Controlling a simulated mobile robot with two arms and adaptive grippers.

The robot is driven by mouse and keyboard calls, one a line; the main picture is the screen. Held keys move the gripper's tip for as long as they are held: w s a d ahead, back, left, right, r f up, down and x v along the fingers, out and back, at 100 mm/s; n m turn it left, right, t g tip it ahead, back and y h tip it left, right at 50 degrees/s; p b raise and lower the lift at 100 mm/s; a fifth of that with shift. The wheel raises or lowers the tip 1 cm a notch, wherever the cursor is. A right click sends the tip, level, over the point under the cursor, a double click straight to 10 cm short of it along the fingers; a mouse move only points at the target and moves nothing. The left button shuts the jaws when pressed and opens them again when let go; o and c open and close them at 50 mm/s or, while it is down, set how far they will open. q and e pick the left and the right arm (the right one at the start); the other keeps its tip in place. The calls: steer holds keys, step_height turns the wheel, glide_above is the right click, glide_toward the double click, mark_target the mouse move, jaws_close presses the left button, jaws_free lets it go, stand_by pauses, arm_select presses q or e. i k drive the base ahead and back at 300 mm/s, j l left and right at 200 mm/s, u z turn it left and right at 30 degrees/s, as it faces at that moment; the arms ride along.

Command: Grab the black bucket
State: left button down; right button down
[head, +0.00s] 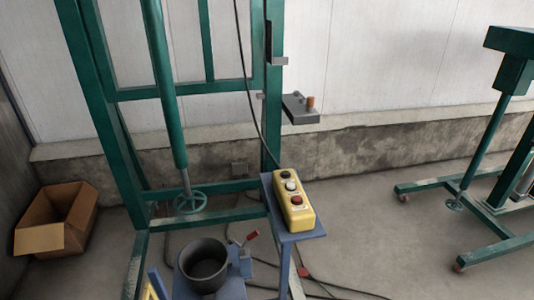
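The black bucket (204,264) is a dark, round, open-topped pot at the bottom of the head view, left of centre. It stands upright on a small blue-grey platform (233,289) in front of the green frame. Its inside looks dark and empty. Neither of my grippers shows in this view.
A yellow control box (294,203) with buttons sits on a blue stand right of the bucket. A green metal frame (102,150) rises behind. An open cardboard box (62,222) lies at left. Cables (340,288) run over the floor. A wheeled green stand (480,205) is at right.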

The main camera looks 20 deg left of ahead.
mark_target(202, 262)
steer(key=u, duration=1.2)
